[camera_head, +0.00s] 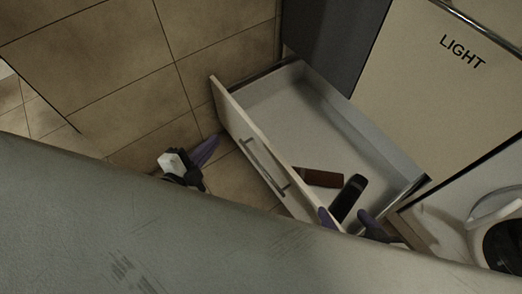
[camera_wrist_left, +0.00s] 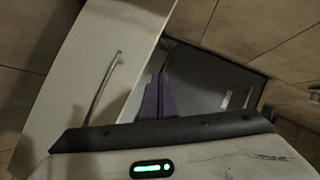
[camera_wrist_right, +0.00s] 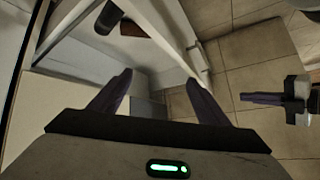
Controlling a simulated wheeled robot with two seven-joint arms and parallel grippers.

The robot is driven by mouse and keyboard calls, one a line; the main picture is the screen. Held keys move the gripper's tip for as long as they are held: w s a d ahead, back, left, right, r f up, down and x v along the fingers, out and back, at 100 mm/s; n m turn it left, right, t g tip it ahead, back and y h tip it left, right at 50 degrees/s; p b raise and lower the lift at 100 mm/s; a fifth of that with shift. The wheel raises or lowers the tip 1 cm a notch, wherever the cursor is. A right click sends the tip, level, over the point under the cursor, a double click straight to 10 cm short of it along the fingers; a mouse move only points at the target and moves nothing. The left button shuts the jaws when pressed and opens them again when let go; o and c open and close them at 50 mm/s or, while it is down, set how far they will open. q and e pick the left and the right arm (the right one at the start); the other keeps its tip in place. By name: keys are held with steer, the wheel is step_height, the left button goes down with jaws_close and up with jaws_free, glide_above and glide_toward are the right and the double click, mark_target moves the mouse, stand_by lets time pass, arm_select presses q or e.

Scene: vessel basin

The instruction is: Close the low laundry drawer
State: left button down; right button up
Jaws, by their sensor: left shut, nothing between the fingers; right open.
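The low laundry drawer (camera_head: 246,152) is pulled open, its cream front panel facing left with a bar handle (camera_head: 265,166). The front and handle (camera_wrist_left: 104,88) also show in the left wrist view. My left gripper (camera_head: 208,150) is shut and empty, over the floor tiles outside the drawer front, apart from the handle. My right gripper (camera_head: 346,215) is open at the near end of the drawer front. In the right wrist view its fingers (camera_wrist_right: 160,90) appear on either side of the front panel's edge; I cannot tell whether they touch it.
Inside the drawer lie a brown block-like item (camera_head: 318,177) and a black item (camera_head: 350,196). A cabinet front marked LIGHT (camera_head: 455,85) stands at the right, with a round white-and-black machine (camera_head: 498,225) below.

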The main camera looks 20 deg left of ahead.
arm_select(q)
steer(key=s+d+f+m+g+h, duration=0.3)
steer(key=s+f+m+h, duration=0.3)
steer(key=m, duration=0.5)
steer(key=b, duration=0.2)
glide_toward(269, 150)
steer(key=shift+h, duration=0.4)
steer(key=x, duration=0.4)
steer(key=shift+w+f, duration=0.3)
steer(key=shift+f, duration=0.1)
steer(key=shift+w+d, duration=0.45)
steer(key=shift+d, duration=0.05)
arm_select(e)
steer(key=shift+w+a+f+n+g, duration=0.25)
steer(key=shift+a+f+n+g, duration=0.05)
steer(key=shift+a+f+g, duration=0.3)
arm_select(q)
steer(key=shift+w, duration=0.15)
arm_select(e)
steer(key=shift+d, duration=0.1)
